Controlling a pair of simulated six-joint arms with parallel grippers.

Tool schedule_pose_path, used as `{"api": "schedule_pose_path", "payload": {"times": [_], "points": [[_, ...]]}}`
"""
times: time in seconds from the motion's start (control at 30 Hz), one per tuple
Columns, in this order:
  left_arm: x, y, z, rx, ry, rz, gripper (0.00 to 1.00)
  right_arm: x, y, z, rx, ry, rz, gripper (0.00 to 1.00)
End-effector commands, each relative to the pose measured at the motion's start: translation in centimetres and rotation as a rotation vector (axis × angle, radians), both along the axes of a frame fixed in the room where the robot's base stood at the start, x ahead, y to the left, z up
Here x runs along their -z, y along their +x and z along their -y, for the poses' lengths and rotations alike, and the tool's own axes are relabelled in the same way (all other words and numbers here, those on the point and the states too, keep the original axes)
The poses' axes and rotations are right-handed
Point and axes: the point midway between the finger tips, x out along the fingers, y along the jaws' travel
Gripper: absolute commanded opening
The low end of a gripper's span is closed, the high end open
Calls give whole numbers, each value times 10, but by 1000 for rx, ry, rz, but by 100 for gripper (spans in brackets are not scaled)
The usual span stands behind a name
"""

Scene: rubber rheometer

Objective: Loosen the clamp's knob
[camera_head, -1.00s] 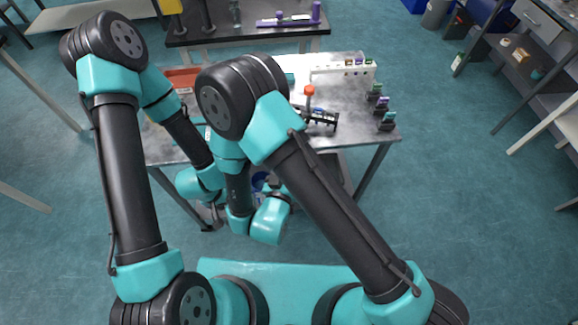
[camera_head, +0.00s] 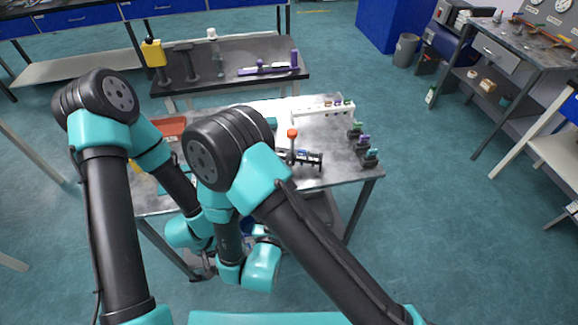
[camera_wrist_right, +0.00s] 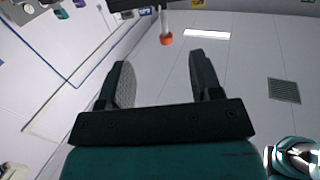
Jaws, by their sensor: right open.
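In the head view an orange-red knob (camera_head: 292,133) tops a pale upright stem on the metal table. A dark, flat-lying clamp-like piece (camera_head: 310,159) is beside its foot. In the right wrist view the orange knob (camera_wrist_right: 166,39) on its pale stem shows beyond the fingertips, roughly between them in the picture. My right gripper (camera_wrist_right: 161,62) is open, with nothing between its fingers, and apart from the knob. My left gripper cannot be made out.
The metal table (camera_head: 335,172) carries a white rack (camera_head: 323,110) with small coloured items at the back, several dark-based small pieces at the right edge, and a red tray (camera_head: 170,127) at the left. A dark bench (camera_head: 225,75) stands behind. Table surface right of the knob is partly clear.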

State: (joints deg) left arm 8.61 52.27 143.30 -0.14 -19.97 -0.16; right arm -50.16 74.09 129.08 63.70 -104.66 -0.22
Motion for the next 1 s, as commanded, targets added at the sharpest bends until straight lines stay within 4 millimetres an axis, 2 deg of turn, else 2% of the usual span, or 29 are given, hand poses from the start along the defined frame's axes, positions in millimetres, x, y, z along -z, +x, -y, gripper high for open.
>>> {"api": "schedule_pose_path", "payload": {"times": [0.27, 1.0], "points": [[0, 0, 0, 0, 0, 0, 59, -1, 29, 7, 5, 3, 2, 59], [0, 0, 0, 0, 0, 0, 59, 0, 150, 29, 3, 1, 0, 59]]}}
